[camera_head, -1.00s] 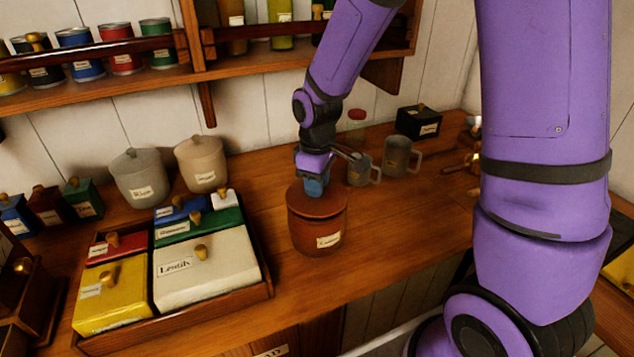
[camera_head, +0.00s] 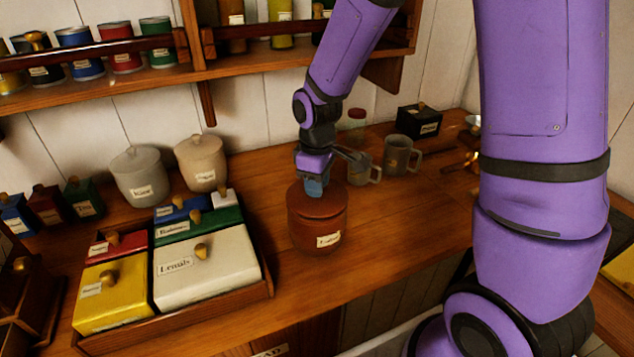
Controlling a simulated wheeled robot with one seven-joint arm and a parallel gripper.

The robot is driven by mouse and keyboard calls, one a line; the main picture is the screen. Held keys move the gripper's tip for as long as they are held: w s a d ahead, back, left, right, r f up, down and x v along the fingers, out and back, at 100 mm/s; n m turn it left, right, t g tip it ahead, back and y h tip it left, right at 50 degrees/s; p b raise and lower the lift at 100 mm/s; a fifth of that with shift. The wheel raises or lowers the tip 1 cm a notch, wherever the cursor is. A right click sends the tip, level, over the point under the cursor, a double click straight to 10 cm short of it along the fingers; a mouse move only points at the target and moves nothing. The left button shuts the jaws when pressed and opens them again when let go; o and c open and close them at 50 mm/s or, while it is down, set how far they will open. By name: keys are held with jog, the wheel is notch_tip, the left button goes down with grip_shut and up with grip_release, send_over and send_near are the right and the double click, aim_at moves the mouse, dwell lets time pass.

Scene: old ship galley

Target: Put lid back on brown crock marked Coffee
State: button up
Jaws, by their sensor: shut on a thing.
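The brown crock (camera_head: 316,234) stands upright on the wooden counter, with a pale label on its front that is too small to read surely. Its brown lid (camera_head: 305,203) sits at the crock's mouth, and I cannot tell whether it is fully seated. My gripper (camera_head: 313,190) points down at the lid's top centre and is shut on the lid's knob, which the fingers hide.
Two grey mugs (camera_head: 400,157) and a red-capped jar (camera_head: 357,122) stand behind and right of the crock. A tray (camera_head: 268,284) of coloured boxes lies to the left. Two pale crocks (camera_head: 139,178) stand near the wall. The counter right of the crock is clear.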

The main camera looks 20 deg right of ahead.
dwell(0.4)
jog(key=o, duration=1.6)
jog(key=shift+c, duration=0.2)
jog(key=shift+r, duration=3.5)
grip_shut()
jog(key=shift+f, duration=2.75)
